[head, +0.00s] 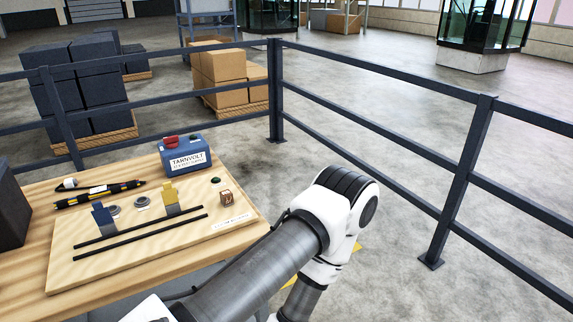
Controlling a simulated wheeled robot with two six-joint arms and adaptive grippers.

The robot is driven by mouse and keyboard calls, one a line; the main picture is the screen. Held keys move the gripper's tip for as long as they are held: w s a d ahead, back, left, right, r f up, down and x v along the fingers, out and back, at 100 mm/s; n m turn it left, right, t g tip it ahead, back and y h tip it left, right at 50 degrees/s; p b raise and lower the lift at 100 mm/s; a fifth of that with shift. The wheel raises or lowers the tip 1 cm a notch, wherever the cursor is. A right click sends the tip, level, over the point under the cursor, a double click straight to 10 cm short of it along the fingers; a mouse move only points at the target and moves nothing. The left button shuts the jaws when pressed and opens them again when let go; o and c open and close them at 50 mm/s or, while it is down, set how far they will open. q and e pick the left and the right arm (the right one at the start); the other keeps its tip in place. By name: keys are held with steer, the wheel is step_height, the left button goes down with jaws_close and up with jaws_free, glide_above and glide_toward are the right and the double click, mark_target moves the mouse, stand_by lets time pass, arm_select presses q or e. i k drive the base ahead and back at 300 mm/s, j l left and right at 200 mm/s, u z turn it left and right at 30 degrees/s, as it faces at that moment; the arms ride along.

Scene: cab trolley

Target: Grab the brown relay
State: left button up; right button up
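A small brown cube-shaped block (226,198), which looks like the brown relay, sits on the right part of a pale wooden board (130,263). It is close to a white printed label near the board's right edge. One of my arms fills the lower middle of the head view, to the right of and in front of the board. Its gripper does not show. My other gripper is not in view either. Nothing is seen touching the brown block.
The board also holds two black rails (150,230), a blue block (103,216), a yellow block (170,192) and round pieces. Behind stand a blue TARNVOLT box (186,155) and pens (100,194). A dark box (12,210) is at left. Railings (400,128) surround the table.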

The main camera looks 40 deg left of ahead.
mark_target(227, 198)
steer(key=i+u, duration=0.3)
steer(key=i+l+u, duration=0.25)
steer(key=i, duration=0.3)
steer(key=i+l+u, duration=0.3)
steer(key=i+j, duration=0.05)
steer(key=i, duration=0.05)
